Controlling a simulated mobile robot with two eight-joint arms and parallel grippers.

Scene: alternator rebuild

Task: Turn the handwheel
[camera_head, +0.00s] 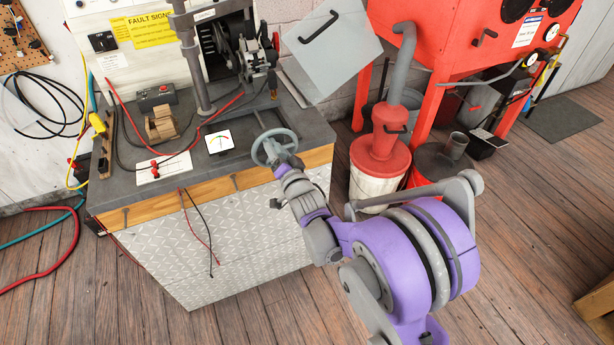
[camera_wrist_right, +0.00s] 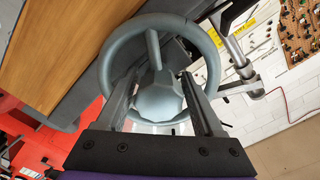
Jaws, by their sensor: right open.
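The grey handwheel (camera_head: 273,149) stands at the front right corner of the workbench. In the right wrist view the round handwheel (camera_wrist_right: 157,98) fills the middle, with its faceted hub and one spoke showing. My right gripper (camera_head: 287,164) is at the near side of the wheel in the head view. In the wrist view the right gripper's (camera_wrist_right: 159,80) two fingers are open, one on each side of the hub and inside the rim's outline. I cannot tell whether they touch the hub. My left gripper is not in view.
The bench top (camera_head: 238,160) carries a small gauge (camera_head: 219,142), a white panel with red leads (camera_head: 163,171) and a wooden block (camera_head: 162,124). A red-lidded bucket (camera_head: 377,160) and a red cabinet (camera_head: 455,50) stand right of the bench. Cables hang over the bench front.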

